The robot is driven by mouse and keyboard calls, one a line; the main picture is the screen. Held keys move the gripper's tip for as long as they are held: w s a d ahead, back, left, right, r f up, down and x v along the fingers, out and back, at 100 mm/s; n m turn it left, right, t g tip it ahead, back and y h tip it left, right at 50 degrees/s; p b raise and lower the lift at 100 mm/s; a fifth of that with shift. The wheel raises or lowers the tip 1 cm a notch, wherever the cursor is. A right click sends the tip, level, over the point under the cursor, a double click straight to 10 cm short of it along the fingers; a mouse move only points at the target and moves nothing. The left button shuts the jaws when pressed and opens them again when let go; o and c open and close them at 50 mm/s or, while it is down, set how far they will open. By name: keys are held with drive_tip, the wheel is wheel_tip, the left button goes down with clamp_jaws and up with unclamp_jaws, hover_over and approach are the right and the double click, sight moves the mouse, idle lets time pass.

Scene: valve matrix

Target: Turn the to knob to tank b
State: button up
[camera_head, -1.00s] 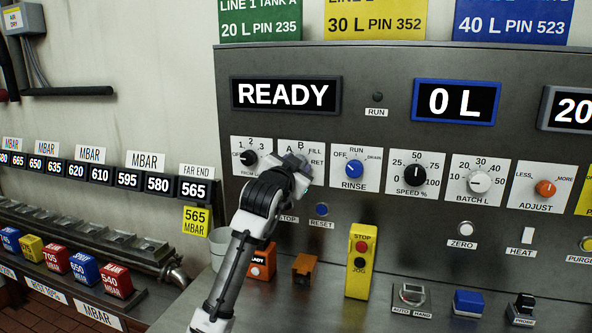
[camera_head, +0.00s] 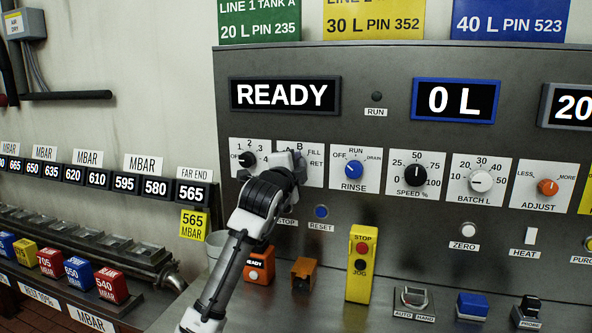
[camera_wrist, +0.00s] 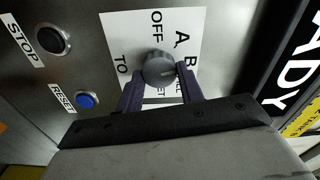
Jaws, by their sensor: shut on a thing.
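The TO knob (camera_wrist: 158,66) is a round grey knob on a white label plate (camera_wrist: 130,35) in the wrist view. The plate reads OFF, A, B, FILL and RET, with TO at its lower edge. A light mark on the knob's face points to the right, roughly toward B or FILL; I cannot tell exactly which. My gripper (camera_wrist: 160,80) is shut on the knob, one dark finger on each side. In the head view my gripper (camera_head: 289,163) covers the knob, while the A and B marks of its plate (camera_head: 313,168) show above and beside it.
A selector marked 1, 2, 3 (camera_head: 247,159) is close on the left, and the blue RINSE knob (camera_head: 354,170) is on the right. STOP (camera_wrist: 24,40) and RESET (camera_wrist: 85,100) buttons sit near my gripper. A yellow STOP/JOG box (camera_head: 361,265) stands on the ledge.

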drive_tip(key=shift+f+m, duration=0.1)
drive_tip(key=shift+m, duration=0.7)
drive_tip(key=o, duration=1)
drive_tip(key=b+v, duration=0.4)
drive_tip(key=v, duration=1)
